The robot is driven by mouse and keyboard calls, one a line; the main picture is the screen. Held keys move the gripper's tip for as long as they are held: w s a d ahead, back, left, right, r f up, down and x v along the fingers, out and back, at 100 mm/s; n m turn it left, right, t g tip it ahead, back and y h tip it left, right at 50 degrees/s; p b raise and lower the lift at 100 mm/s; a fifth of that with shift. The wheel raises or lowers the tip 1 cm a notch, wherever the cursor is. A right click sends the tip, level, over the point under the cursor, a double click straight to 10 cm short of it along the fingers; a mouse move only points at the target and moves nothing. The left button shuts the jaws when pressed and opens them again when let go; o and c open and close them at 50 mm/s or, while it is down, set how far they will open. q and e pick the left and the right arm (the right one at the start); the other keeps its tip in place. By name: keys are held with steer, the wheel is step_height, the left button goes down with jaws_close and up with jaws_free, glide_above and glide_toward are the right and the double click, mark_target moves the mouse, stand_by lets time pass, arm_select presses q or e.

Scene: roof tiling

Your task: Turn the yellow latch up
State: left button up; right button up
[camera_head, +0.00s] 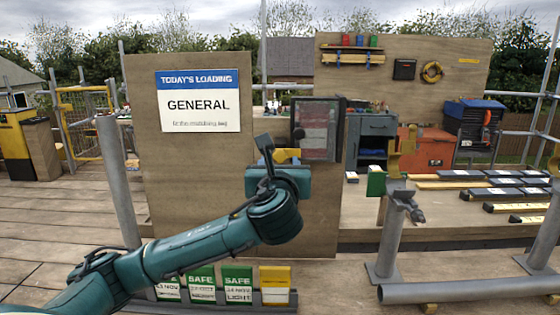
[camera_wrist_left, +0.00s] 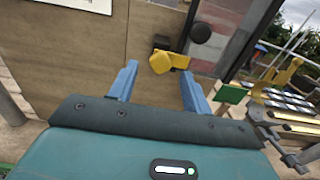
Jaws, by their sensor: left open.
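The yellow latch (camera_wrist_left: 167,61) is on the wooden board, beside the dark-framed panel's edge. In the left wrist view it lies roughly sideways, with a small black block behind it and a round black knob (camera_wrist_left: 200,33) above right. In the head view the latch (camera_head: 286,155) shows just above my left gripper's body, partly covered by it. My left gripper (camera_wrist_left: 159,75) is open, its two blue fingers pointing at the board. The latch appears between and beyond the fingertips, and I see no contact. My right gripper is in neither view.
The wooden board (camera_head: 190,190) carries a loading sign (camera_head: 200,101). The dark-framed panel (camera_head: 318,128) is on its right. Green and yellow tags (camera_head: 238,282) stand low in front. A grey post with a green tag (camera_head: 376,182) stands to the right.

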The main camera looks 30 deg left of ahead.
mark_target(287, 155)
arm_select(q)
steer(key=shift+x, duration=1.45)
steer(key=shift+c, duration=0.3)
steer(key=c, duration=0.9)
